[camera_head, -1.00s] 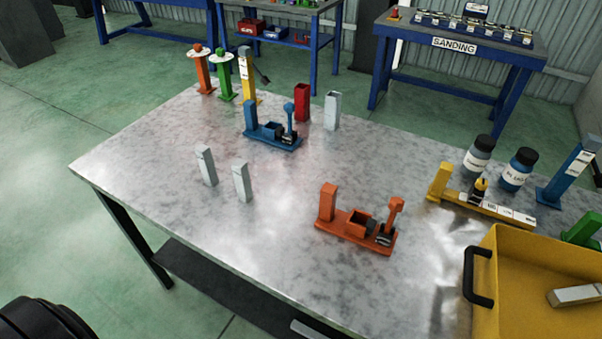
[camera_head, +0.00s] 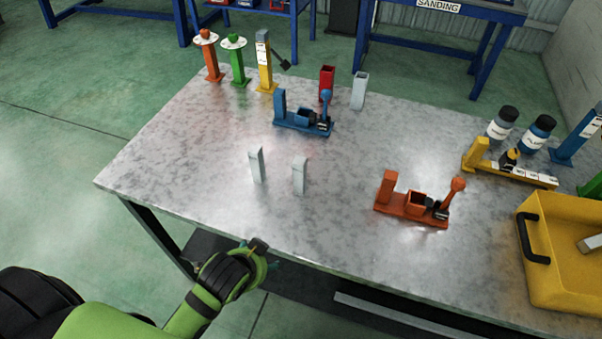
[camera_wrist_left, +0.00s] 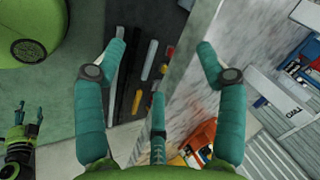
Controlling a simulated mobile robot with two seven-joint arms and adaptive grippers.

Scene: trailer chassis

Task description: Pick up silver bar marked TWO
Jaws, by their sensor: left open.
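Two upright silver bars, the left one (camera_head: 257,165) and the right one (camera_head: 300,175), stand side by side on the metal table near its front edge. A third silver bar (camera_head: 592,242) lies in the yellow crate, partly cut off. My left gripper (camera_head: 262,252) is at the table's front edge, below and apart from the standing bars. In the left wrist view its teal fingers (camera_wrist_left: 160,48) are spread and empty. My right gripper (camera_wrist_left: 22,112) shows small at the left of that view; its opening is unclear.
The metal table (camera_head: 200,150) is clear around the standing bars. A blue fixture (camera_head: 303,120) stands behind them and an orange fixture (camera_head: 410,208) to their right. The yellow crate (camera_head: 560,285) is at the right edge. Coloured posts stand at the back.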

